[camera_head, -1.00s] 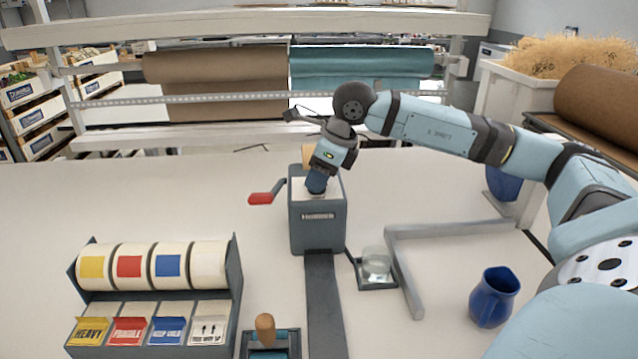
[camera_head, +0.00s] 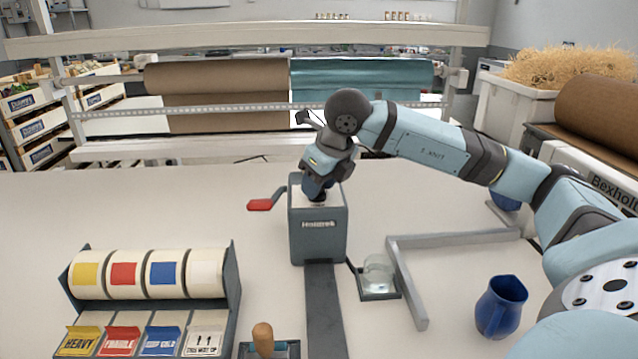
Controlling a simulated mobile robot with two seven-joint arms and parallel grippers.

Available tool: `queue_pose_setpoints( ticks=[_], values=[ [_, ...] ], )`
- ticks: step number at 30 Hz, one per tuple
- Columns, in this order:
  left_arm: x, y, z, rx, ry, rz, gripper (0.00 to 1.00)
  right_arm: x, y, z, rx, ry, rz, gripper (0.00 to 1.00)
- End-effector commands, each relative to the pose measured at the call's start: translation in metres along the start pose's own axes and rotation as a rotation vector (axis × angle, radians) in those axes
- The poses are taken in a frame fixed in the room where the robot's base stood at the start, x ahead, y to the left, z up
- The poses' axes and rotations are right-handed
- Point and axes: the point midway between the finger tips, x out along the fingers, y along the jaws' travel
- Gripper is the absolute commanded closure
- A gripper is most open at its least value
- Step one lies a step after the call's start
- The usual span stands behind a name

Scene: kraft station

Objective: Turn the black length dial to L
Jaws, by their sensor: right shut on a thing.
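A grey box-shaped machine (camera_head: 318,240) stands on the table in the middle, with a red-handled crank (camera_head: 266,203) on its left side. My right gripper (camera_head: 317,197) points down onto the machine's pale top and is shut on the black length dial there. The dial is mostly hidden by the gripper, so its setting and letters cannot be read. My left gripper is not in view.
A label rack (camera_head: 236,285) with several rolls stands at front left. A wooden-handled tool (camera_head: 263,340) is at the front.

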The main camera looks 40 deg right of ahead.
Motion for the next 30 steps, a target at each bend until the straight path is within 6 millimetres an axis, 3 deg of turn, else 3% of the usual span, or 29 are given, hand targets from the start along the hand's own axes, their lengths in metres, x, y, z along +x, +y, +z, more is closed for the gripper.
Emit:
queue_pose_setpoints(
  ticks=[8,9,12,23,30],
  values=[
    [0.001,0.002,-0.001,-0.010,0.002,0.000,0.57,0.000,0.000,0.000,0.002,-0.001,-0.001,0.85],
    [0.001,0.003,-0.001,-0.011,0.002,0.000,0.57,0.000,0.000,0.000,0.002,-0.001,-0.001,0.57],
    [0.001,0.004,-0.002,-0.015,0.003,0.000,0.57,0.000,0.000,0.000,0.002,-0.001,0.000,0.36],
    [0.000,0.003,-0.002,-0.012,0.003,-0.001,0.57,-0.006,0.000,0.001,0.001,-0.001,-0.001,0.36],
    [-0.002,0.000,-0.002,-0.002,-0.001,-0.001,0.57,-0.050,-0.001,0.001,0.001,-0.005,-0.002,0.36]
  ],
)
